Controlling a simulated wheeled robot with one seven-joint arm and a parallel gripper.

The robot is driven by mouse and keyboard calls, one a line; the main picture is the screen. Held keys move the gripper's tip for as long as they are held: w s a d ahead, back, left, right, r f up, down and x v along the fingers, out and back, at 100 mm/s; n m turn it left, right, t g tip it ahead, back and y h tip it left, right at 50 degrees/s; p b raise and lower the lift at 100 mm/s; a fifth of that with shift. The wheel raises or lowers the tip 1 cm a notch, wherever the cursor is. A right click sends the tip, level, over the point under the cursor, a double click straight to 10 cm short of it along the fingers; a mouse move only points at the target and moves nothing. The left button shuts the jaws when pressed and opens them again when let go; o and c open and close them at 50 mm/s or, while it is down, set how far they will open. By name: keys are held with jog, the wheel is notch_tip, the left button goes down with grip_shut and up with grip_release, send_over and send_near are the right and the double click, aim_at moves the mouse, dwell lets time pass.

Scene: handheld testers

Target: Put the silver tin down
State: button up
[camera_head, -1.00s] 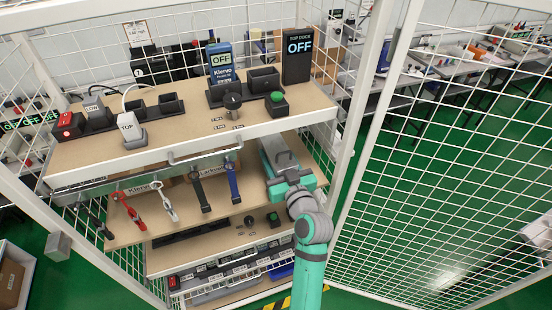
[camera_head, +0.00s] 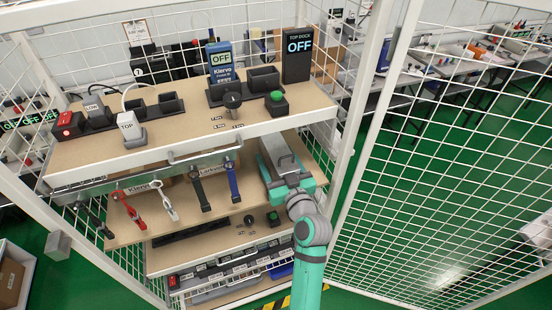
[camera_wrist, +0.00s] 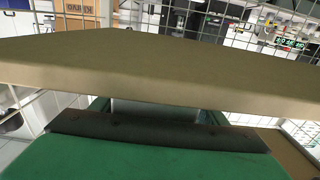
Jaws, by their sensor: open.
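The silver tin (camera_head: 271,152) appears as a grey metallic box at the right end of the middle shelf (camera_head: 130,225), partly under the top board. My teal gripper (camera_head: 290,180) is at its front, open, with a dark part over the tin's near portion. The fingertips are largely hidden, so I cannot tell whether they touch the tin. In the wrist view, a silver surface (camera_wrist: 155,110) shows in a narrow gap behind my green gripper body.
The top board (camera_head: 190,145) overhangs close above my gripper; its edge (camera_wrist: 150,85) crosses the wrist view. A blue-handled tool (camera_head: 233,182) hangs left of my gripper. A mesh panel (camera_head: 440,190) stands to the right.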

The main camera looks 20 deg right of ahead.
jog(key=s, duration=1)
jog(key=shift+s+d, duration=0.2)
jog(key=shift+s, duration=0.7)
jog(key=shift+s+d, duration=0.1)
